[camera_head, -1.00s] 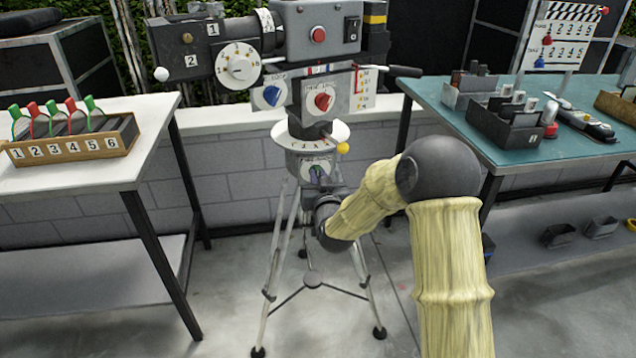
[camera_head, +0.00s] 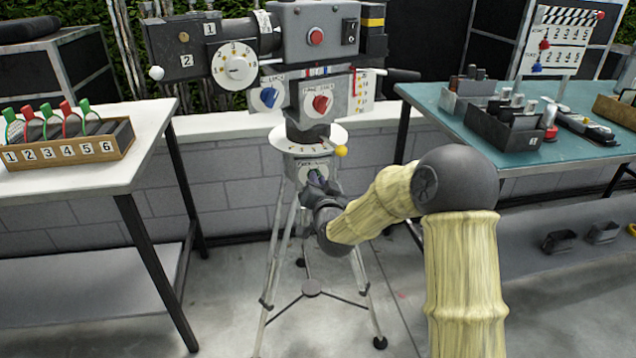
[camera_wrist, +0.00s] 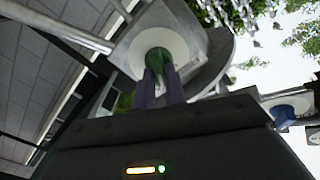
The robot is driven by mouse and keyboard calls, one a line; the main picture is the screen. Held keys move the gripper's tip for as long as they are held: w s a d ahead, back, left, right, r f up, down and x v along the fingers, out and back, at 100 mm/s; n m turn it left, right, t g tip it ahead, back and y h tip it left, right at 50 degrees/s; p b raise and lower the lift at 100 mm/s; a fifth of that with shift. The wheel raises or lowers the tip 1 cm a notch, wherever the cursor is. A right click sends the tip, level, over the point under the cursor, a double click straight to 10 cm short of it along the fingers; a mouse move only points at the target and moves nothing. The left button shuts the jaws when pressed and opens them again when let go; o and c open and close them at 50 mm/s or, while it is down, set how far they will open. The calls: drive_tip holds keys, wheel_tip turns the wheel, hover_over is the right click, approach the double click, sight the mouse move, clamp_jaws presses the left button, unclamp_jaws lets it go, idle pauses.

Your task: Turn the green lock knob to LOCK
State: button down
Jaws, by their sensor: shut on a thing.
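The green lock knob (camera_wrist: 157,57) sits on a pale round dial (camera_wrist: 150,42) below the camera head, in the wrist view. My gripper (camera_wrist: 163,78) has its two purple-grey fingers closed on the knob, one on each side. In the head view, my gripper (camera_head: 316,182) reaches up to the small plate (camera_head: 309,164) under the white graduated disc (camera_head: 308,139). My gripper mostly hides the knob there. The dial's lettering is too small to read, so I cannot tell which mark the knob points at.
The tripod (camera_head: 272,262) stands around my gripper, its legs spread on the floor. A yellow-tipped handle (camera_head: 341,151) juts out just above. A white table (camera_head: 75,180) is at left and a teal table (camera_head: 445,100) at right. Open floor lies in front.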

drive_tip(key=c, duration=1.4)
unclamp_jaws()
drive_tip(key=shift+c, duration=0.2)
drive_tip(key=shift+s, duration=0.15)
drive_tip(key=b+v, duration=0.4)
drive_tip(key=v, duration=1.3)
drive_tip(key=shift+f, duration=0.1)
